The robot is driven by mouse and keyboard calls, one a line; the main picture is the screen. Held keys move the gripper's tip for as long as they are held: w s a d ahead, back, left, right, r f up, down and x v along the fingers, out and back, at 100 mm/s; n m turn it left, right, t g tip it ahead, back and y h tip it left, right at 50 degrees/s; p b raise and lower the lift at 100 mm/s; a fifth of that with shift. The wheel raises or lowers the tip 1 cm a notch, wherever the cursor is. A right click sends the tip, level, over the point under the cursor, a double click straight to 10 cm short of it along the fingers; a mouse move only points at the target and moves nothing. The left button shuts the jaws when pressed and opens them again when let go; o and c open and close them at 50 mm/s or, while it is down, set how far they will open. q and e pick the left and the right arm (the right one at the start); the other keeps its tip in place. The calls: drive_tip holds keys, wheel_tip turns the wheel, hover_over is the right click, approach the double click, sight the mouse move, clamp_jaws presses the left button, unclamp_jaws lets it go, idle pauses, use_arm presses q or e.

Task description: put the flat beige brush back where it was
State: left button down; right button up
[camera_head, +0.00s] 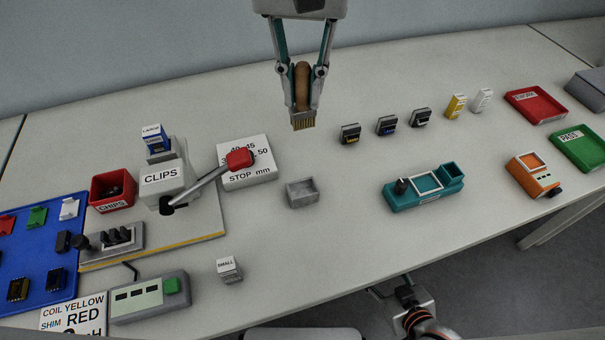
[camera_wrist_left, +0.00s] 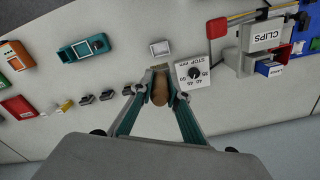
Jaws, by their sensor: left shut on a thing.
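The flat beige brush has a brown rounded handle (camera_head: 302,85) and a short row of beige bristles (camera_head: 303,121) pointing down. My left gripper (camera_head: 302,104) is shut on it and holds it upright above the back middle of the table. In the left wrist view the brush handle (camera_wrist_left: 160,91) sits between the fingers. The bristle tip is near the tabletop in the picture; I cannot tell whether it touches. A small open grey tray (camera_head: 302,192) stands in front of the brush, and it also shows in the left wrist view (camera_wrist_left: 160,48).
The STOP mm block (camera_head: 246,176), CLIPS dispenser (camera_head: 165,187) with red-knobbed lever, and red CHIPS bin (camera_head: 111,190) stand left. Several small connectors (camera_head: 387,125) line the back right. A teal fixture (camera_head: 424,187) is front right. Table around the grey tray is clear.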

sight(302, 116)
use_arm(q)
wheel_tip(302, 116, down, 20)
drive_tip(key=shift+r+b, duration=0.1)
drive_tip(key=shift+b, duration=0.35)
drive_tip(key=c, duration=2)
unclamp_jaws()
drive_tip(key=shift+o, duration=0.2)
wheel_tip(302, 116, up, 12)
drive_tip(key=shift+s, duration=0.1)
